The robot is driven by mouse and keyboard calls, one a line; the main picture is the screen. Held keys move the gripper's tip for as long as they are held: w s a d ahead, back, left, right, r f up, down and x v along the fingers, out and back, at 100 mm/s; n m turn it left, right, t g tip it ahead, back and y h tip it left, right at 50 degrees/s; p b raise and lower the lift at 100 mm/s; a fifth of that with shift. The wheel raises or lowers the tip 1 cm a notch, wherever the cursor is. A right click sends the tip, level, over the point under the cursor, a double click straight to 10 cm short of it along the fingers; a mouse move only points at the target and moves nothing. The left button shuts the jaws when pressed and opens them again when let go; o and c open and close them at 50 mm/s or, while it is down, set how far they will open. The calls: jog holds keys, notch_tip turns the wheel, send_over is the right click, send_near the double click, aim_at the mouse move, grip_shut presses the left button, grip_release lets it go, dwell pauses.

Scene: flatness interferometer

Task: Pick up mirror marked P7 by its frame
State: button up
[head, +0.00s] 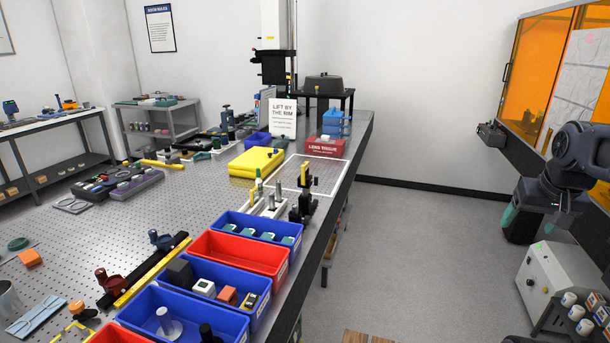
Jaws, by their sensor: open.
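I cannot make out the mirror marked P7; no P7 marking is readable at this distance. Small teal-and-white pieces lie in a blue bin (258,220) near the right edge of the perforated table, too small to identify. A black-and-yellow upright mount (304,192) stands behind that bin, beside a white-outlined area (325,172). My gripper (538,219) hangs at the right, with teal fingers apart and nothing seen between them. It is over the floor, well away from the table.
The perforated table (130,225) holds a red bin (240,255), more blue bins, a yellow case (256,161) and a "LIFT BY THE RIM" sign (283,117). An orange-panelled enclosure (535,70) and a white box (552,280) stand right. Grey floor (420,240) between is clear.

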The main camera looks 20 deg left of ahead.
jog(key=w+a+r+n+g, duration=0.1)
jog(key=w+a+r+n, duration=0.25)
jog(key=w, duration=0.35)
jog(key=w+a+r+n, duration=0.2)
jog(key=w+a+r, duration=0.3)
jog(key=w, duration=0.3)
jog(key=w+a+r+n+g, duration=0.15)
jog(key=w+a+n, duration=0.25)
jog(key=w+a, duration=0.85)
jog(key=n+g, duration=0.2)
jog(key=n, duration=0.6)
send_near(305, 172)
jog(key=w, duration=0.2)
jog(key=shift+w, duration=0.35)
jog(key=shift+s+a+f+n, duration=0.1)
jog(key=shift+a+f+n, duration=0.15)
jog(key=shift+a+f, duration=0.2)
notch_tip(305, 172, down, 10)
jog(key=shift+f, duration=0.2)
jog(key=c, duration=1.1)
